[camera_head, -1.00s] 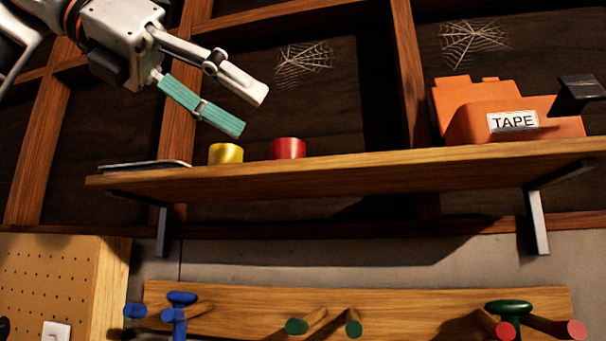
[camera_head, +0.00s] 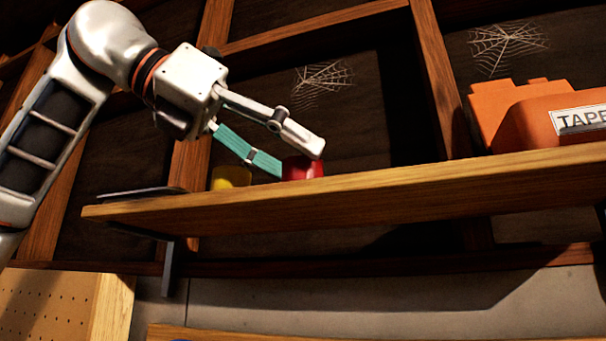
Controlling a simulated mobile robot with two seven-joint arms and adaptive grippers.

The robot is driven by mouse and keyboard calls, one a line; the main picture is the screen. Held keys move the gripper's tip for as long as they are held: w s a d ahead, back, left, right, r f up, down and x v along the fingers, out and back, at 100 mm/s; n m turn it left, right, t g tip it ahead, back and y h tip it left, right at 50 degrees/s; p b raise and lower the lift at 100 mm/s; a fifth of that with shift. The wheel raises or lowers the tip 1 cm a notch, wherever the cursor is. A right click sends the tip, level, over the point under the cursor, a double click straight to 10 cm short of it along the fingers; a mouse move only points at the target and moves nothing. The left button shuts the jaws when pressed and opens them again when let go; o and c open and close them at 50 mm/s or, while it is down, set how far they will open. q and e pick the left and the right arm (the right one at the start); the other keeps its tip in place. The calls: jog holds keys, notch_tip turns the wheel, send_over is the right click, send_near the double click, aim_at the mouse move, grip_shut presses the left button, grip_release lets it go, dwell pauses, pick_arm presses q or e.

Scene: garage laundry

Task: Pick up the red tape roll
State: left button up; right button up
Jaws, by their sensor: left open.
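The red tape roll (camera_head: 303,170) sits on the wooden shelf (camera_head: 400,200), to the right of the yellow tape roll (camera_head: 231,178). My left gripper (camera_head: 301,162) reaches down from the upper left and is open. Its white finger passes over the top of the red roll, and its teal finger ends at the roll's left side. The fingertips partly hide the red roll. I cannot tell whether either finger touches it. My right gripper is not in view.
An orange box labelled TAPE (camera_head: 550,118) stands on the shelf at the right. A thin flat grey item (camera_head: 140,193) lies at the shelf's left end. The shelf is clear between the red roll and the box. A pegboard (camera_head: 45,305) is below left.

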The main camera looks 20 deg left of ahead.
pick_arm(q)
jog(key=shift+w+d+f, duration=0.2)
jog(key=shift+w+d, duration=0.15)
jog(key=shift+d, duration=0.05)
jog(key=c, duration=1.2)
jog(key=shift+o, duration=0.2)
jog(key=shift+r, duration=0.1)
